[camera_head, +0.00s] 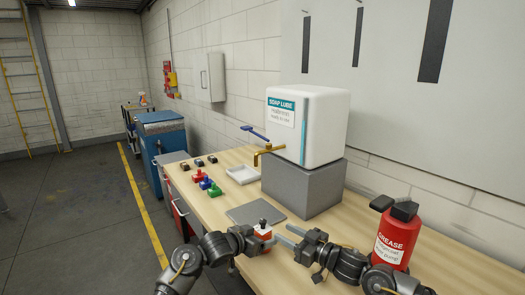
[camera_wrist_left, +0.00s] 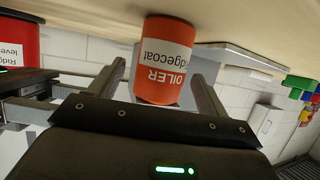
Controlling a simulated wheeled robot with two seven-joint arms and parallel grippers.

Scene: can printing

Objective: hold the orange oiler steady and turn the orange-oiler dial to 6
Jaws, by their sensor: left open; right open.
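The orange oiler (camera_head: 265,236) stands upright on the workbench near its front edge, with a white label and a dark knob-like top (camera_head: 263,223). In the left wrist view the oiler (camera_wrist_left: 165,62) appears upside down, its label reading OILER. My left gripper (camera_head: 258,241) is open, with the oiler between its two fingers; contact is unclear. My right gripper (camera_head: 284,235) is open just right of the oiler, its fingers pointing toward it and apparently empty. The dial's number marks are too small to read.
A grey plate (camera_head: 254,210) lies behind the oiler on the wooden bench (camera_head: 225,205). A red grease can (camera_head: 396,240) stands at right, near my right arm. A white soap-lube tank (camera_head: 325,125) sits on a grey block (camera_head: 303,185). Several small coloured items, including a blue one (camera_head: 205,183), stand farther left.

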